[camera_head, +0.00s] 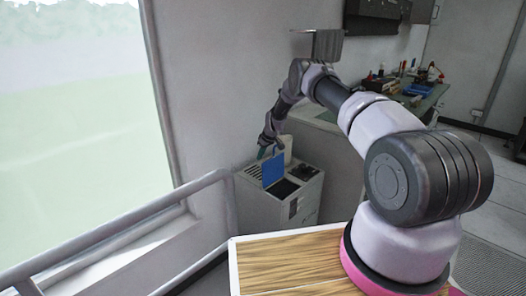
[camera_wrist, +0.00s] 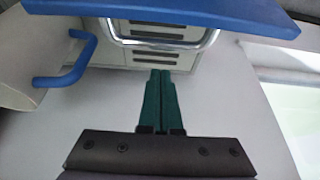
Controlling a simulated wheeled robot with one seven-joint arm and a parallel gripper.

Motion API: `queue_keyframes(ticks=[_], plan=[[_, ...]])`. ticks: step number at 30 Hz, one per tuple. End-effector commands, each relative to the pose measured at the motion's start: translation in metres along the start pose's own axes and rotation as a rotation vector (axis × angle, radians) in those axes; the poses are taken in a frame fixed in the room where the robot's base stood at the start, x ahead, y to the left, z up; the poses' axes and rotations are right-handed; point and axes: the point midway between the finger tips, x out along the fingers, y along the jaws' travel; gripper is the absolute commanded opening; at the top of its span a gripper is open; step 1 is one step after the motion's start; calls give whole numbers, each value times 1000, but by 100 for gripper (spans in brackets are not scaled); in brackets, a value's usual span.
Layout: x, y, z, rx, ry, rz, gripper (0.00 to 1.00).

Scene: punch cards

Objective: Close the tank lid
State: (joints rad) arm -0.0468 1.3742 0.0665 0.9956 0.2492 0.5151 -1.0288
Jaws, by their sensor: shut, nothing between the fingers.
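The tank (camera_head: 309,192) is a pale box by the wall in the head view, with a dark opening (camera_head: 285,189) in its top. Its blue lid (camera_head: 273,169) stands raised, roughly upright, at that opening. The blue lid also crosses the top of the wrist view (camera_wrist: 200,14), with a curved metal handle (camera_wrist: 208,41) below it. My gripper (camera_head: 263,152) is behind and left of the lid in the head view. Its green fingers (camera_wrist: 160,73) are together and empty, pointing toward the handle. Whether they touch the lid or handle I cannot tell.
A metal railing (camera_head: 130,216) runs along the window side at left. A wooden surface (camera_head: 290,262) lies in front, below my arm. A cluttered workbench (camera_head: 418,98) stands at the back right. A blue bar handle (camera_wrist: 70,68) shows at left in the wrist view.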

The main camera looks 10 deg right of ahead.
Motion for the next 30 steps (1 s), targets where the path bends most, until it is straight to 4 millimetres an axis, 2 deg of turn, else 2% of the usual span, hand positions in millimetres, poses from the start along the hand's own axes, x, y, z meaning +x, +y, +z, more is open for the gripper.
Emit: queue_keyframes(ticks=[1,6,15,30], plan=[[3,0,2,1,0,0,0],[-10,1,14,2,1,1,0],[-22,1,30,1,0,0,0],[-24,0,32,1,9,-1,0]])
